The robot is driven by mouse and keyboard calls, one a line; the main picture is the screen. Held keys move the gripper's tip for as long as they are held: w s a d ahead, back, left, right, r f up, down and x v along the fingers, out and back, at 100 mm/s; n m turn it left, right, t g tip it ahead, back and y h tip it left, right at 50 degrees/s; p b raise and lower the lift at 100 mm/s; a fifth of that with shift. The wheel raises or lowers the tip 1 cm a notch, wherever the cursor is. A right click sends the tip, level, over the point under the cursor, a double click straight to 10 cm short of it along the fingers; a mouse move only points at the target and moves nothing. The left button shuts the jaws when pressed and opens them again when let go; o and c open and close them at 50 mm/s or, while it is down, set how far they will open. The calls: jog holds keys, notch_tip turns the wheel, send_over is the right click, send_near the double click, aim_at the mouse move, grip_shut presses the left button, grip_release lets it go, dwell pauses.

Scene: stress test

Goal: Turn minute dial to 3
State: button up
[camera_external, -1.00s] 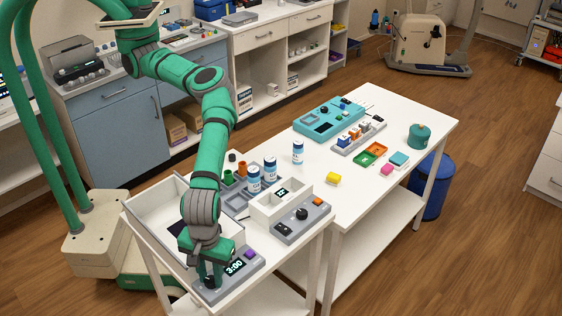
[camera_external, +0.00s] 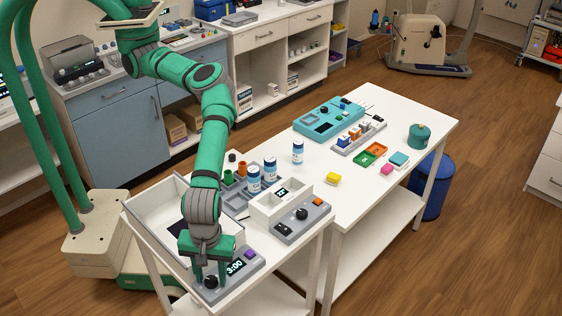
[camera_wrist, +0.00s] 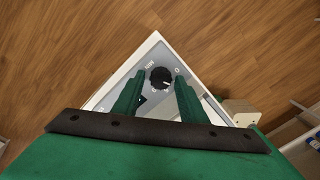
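The timer (camera_external: 244,261) is a grey box at the front corner of the near table. Its display (camera_external: 236,267) reads 3:00, with a purple button (camera_external: 250,254) beside it. The black minute dial (camera_external: 211,282) is at its near left end. In the wrist view the dial (camera_wrist: 161,78) shows a white mark and sits on the light panel, just beyond and between the fingertips. My gripper (camera_wrist: 158,76) is open, with its green fingers apart and clear of the dial. In the external view my gripper (camera_external: 210,272) points down over the dial end.
A white open tray (camera_external: 160,205) stands left of my arm. A white bin (camera_external: 280,205) and a second grey device with a black knob (camera_external: 302,214) are to the right. Blue-labelled bottles (camera_external: 269,171) stand behind. The table edge is close to the dial.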

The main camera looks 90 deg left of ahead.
aim_at(213, 279)
jog(key=n, duration=0.6)
jog(key=shift+s, duration=0.15)
jog(key=shift+r+n, duration=0.3)
jog(key=shift+n, duration=0.1)
notch_tip(213, 279, up, 10)
jog(key=s+d+r+m+g+h, duration=0.1)
jog(key=s+d+r+g+h, duration=0.15)
jog(key=s, duration=0.35)
jog(key=s+d+r+m+g+h, duration=0.1)
jog(key=s+d+r+g, duration=0.15)
jog(key=s, duration=0.25)
jog(key=s+r+g+h, duration=0.3)
jog(key=s+r+g, duration=0.2)
jog(key=r, duration=0.8)
jog(key=shift+d, duration=0.2)
